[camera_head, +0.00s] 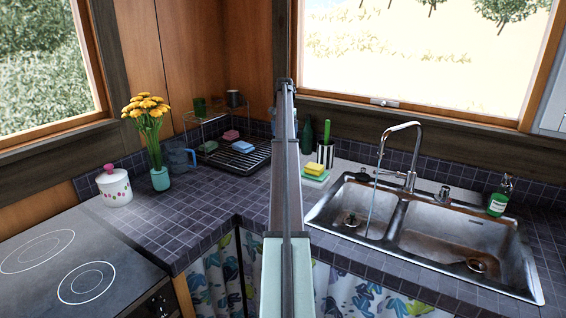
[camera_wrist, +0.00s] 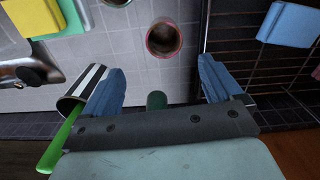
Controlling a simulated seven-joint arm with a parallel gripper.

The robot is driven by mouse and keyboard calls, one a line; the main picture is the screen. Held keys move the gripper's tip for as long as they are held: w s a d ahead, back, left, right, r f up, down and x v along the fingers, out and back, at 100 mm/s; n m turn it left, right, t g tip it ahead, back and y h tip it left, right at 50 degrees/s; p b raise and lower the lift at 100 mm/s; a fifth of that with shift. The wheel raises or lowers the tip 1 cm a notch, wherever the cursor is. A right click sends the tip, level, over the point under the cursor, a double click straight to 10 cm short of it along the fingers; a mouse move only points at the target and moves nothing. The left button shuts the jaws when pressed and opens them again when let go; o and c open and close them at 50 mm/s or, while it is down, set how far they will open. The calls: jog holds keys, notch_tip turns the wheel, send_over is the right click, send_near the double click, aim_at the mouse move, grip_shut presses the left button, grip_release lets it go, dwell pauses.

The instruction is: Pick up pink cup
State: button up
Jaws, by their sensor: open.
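In the wrist view a round cup with a pink rim (camera_wrist: 164,38) stands on the tiled counter, seen from above with a dark inside. My gripper (camera_wrist: 161,64) is open, with its two blue fingers apart and nothing between the tips. The cup lies just beyond the fingertips, roughly centred between them in the picture; I see no contact. In the head view my arm runs up the middle and no pink cup shows; the arm may hide it.
A striped holder (camera_wrist: 73,108) with a green handle overlaps the left finger in the wrist view. A green bottle (camera_wrist: 156,100) is between the finger bases. Sponges (camera_head: 316,170) and the sink (camera_head: 430,215) are right of my arm, the dish rack (camera_head: 228,160) left.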

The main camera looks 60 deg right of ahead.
notch_tip(320, 180, down, 8)
jog(key=shift+r, duration=0.25)
jog(key=shift+w+a+f, duration=0.1)
jog(key=shift+w+f, duration=0.05)
jog(key=shift+f, duration=1.25)
jog(key=shift+w+f, duration=0.15)
jog(key=shift+f, duration=1.2)
jog(key=c, duration=1.2)
jog(key=shift+r, duration=0.1)
